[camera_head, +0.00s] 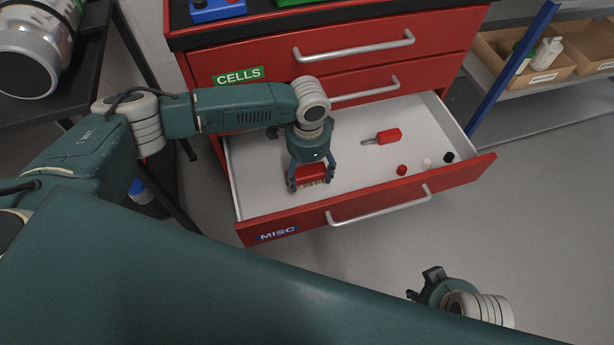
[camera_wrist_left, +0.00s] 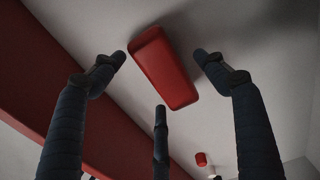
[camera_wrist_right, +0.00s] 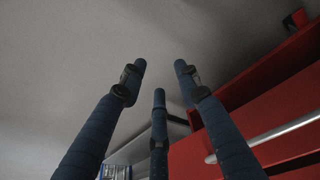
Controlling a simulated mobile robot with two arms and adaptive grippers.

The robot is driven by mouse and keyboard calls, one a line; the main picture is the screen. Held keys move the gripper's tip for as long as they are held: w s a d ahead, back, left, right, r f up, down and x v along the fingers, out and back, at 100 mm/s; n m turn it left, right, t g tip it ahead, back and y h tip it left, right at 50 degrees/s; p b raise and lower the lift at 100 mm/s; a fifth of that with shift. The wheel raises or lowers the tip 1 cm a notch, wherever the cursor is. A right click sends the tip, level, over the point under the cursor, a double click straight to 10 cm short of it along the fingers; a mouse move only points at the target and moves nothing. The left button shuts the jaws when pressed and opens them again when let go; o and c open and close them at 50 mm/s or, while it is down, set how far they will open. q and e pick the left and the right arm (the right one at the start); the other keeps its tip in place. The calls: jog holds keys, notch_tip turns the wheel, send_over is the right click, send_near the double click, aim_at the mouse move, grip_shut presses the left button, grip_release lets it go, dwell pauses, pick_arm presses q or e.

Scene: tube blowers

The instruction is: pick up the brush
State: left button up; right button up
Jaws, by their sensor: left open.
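The brush (camera_head: 313,172) has a red back and pale bristles along its lower edge in the head view. It lies in the open MISC drawer, near the front left. My left gripper (camera_head: 311,184) is open directly over the brush, with its fingers on either side. In the left wrist view the red brush back (camera_wrist_left: 165,68) shows between the spread fingers (camera_wrist_left: 160,66), with a gap visible on both sides. My right gripper (camera_head: 425,283) is low at the right, outside the drawer. In the right wrist view its fingers (camera_wrist_right: 159,72) are apart and empty.
The drawer (camera_head: 262,205) also holds a red-handled tool (camera_head: 388,136) and red (camera_head: 401,170), white (camera_head: 426,163) and black (camera_head: 449,157) small pieces. Its front wall with a metal handle (camera_head: 380,206) borders the brush. Shelves with cardboard bins (camera_head: 500,62) stand at the right.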

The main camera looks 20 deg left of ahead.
aim_at(308, 174)
pick_arm(q)
jog(key=shift+f+b, duration=0.3)
jog(key=shift+f, duration=1.2)
jog(key=c, duration=1.3)
pick_arm(e)
jog(key=v, duration=0.3)
jog(key=shift+r, duration=0.35)
pick_arm(q)
jog(key=shift+r, duration=0.1)
